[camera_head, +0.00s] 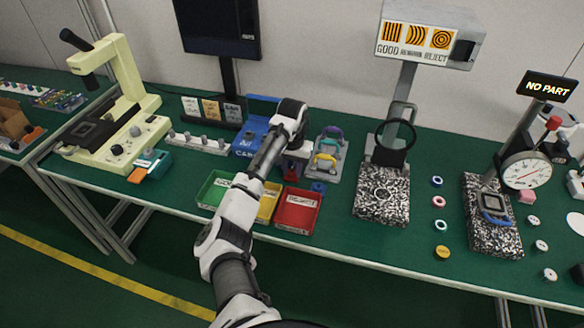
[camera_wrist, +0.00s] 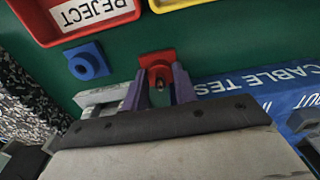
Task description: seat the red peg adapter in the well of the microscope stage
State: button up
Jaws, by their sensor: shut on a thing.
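The red peg adapter (camera_wrist: 157,60) is a small red block with a rounded peg, between my fingertips in the wrist view. My gripper (camera_wrist: 162,82) is shut on it; the fingers cover part of the peg. I cannot tell whether its base touches the table. In the head view my gripper (camera_head: 294,164) is behind the red tray, far right of the microscope. The cream microscope (camera_head: 125,75) stands at the left, with a dark stage (camera_head: 92,131). The well is too small to make out.
A blue adapter (camera_wrist: 87,61) lies beside the red REJECT tray (camera_wrist: 48,28). The blue cable test box (camera_head: 249,140) and a grey rack with coloured handles (camera_head: 325,172) are close to my gripper. A teal-orange device (camera_head: 150,164) and a strip of knobs (camera_head: 198,142) lie toward the microscope.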

jog(key=shift+f, duration=0.15)
jog(key=o, duration=1)
jog(key=shift+o, duration=0.2)
notch_tip(320, 180, up, 12)
jog(key=b, duration=0.1)
jog(key=shift+r, duration=0.2)
